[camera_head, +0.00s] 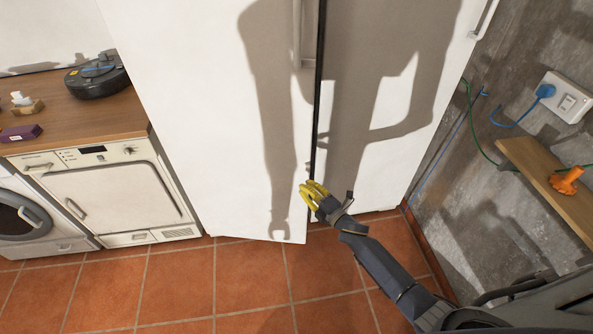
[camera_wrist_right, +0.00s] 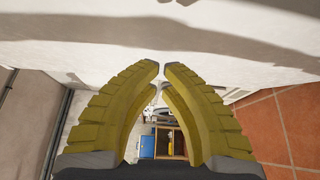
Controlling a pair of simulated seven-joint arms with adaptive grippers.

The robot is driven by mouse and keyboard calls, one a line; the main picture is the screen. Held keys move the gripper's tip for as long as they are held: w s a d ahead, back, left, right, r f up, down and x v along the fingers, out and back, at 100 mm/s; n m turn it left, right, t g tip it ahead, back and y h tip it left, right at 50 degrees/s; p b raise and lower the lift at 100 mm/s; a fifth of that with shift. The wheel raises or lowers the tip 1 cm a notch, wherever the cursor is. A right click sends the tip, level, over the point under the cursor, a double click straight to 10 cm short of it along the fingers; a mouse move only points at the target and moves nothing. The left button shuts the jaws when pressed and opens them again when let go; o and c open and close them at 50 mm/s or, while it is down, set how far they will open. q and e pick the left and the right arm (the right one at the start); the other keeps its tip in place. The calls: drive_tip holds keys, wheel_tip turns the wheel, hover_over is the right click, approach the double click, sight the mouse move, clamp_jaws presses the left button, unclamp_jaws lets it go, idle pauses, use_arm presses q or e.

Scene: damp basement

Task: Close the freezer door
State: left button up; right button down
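Two tall white doors stand side by side, with a dark vertical gap between them. The left door (camera_head: 185,110) stands slightly ajar, its lower right corner nearer to me than the right door (camera_head: 385,150). I cannot tell from markings which one is the freezer's. My right gripper (camera_head: 313,188) is at the left door's free edge, low down; contact is unclear. In the right wrist view its yellow fingers (camera_wrist_right: 162,68) nearly meet at the tips, with nothing held. A white surface fills the upper part of that view. My left gripper is out of view.
A wooden counter (camera_head: 40,105) with a black round device (camera_head: 97,76) is at the left, above white appliances (camera_head: 110,195). At the right are a grey wall, a socket with a blue plug (camera_head: 545,91), and a wooden shelf (camera_head: 540,175). The tiled floor (camera_head: 180,285) in front is clear.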

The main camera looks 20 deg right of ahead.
sight(291, 163)
drive_tip(key=shift+w+a, duration=0.15)
drive_tip(key=shift+w, duration=1.35)
drive_tip(key=shift+w+a, duration=0.2)
drive_tip(key=shift+w, duration=1.35)
drive_tip(key=shift+w+a, duration=0.15)
drive_tip(key=shift+w, duration=1.35)
drive_tip(key=shift+d, duration=0.1)
